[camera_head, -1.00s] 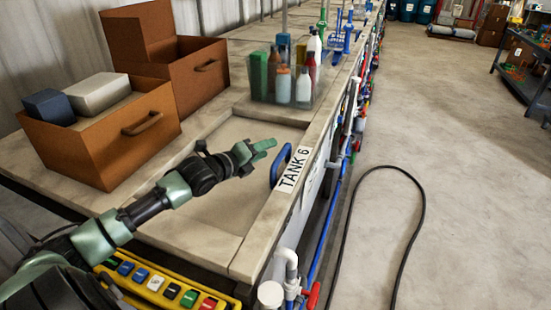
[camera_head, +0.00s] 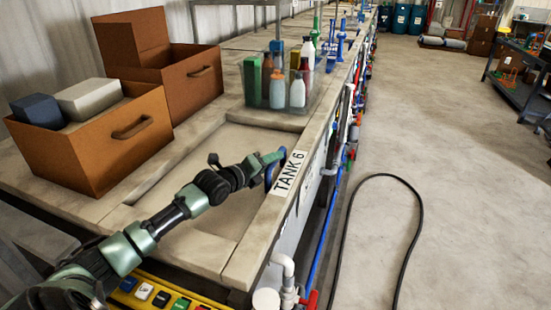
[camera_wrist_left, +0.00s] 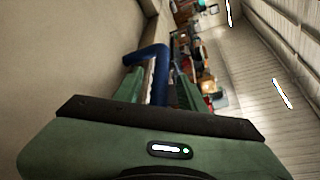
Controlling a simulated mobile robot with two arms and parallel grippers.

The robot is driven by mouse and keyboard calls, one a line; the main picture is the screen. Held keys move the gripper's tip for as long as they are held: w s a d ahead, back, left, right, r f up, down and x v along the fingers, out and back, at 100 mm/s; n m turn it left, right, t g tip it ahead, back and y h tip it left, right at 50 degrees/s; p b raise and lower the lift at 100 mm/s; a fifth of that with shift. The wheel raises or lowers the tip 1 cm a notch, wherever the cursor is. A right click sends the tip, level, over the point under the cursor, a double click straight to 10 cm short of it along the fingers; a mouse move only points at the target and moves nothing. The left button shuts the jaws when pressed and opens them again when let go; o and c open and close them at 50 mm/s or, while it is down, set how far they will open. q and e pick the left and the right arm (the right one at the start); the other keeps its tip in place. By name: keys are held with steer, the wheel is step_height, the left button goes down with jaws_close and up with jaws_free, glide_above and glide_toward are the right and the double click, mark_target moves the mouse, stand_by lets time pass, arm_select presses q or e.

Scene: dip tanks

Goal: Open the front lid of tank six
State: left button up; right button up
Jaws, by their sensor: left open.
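The front lid of tank six (camera_head: 222,208) is a flat beige panel lying closed in the tank top, beside the white "TANK 6" label (camera_head: 288,173). Its blue handle (camera_head: 270,176) stands near the label and is partly hidden by my gripper. My left gripper (camera_head: 272,160) is at the handle, over the lid's right side. In the left wrist view the blue handle (camera_wrist_left: 157,68) stands between the two open green fingers (camera_wrist_left: 160,90). I cannot tell whether the fingers touch it. My right gripper is not in view.
Brown boxes (camera_head: 100,150) stand on the left of the tank top. A clear bin of bottles (camera_head: 283,100) stands beyond the lid. A yellow button panel (camera_head: 160,294) is at the near edge. Pipes run along the tank's right side, and a black hose (camera_head: 420,215) lies on the floor.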

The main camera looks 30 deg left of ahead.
arm_select(q)
steer(key=shift+x, duration=1.15)
jaws_close()
stand_by(0.6)
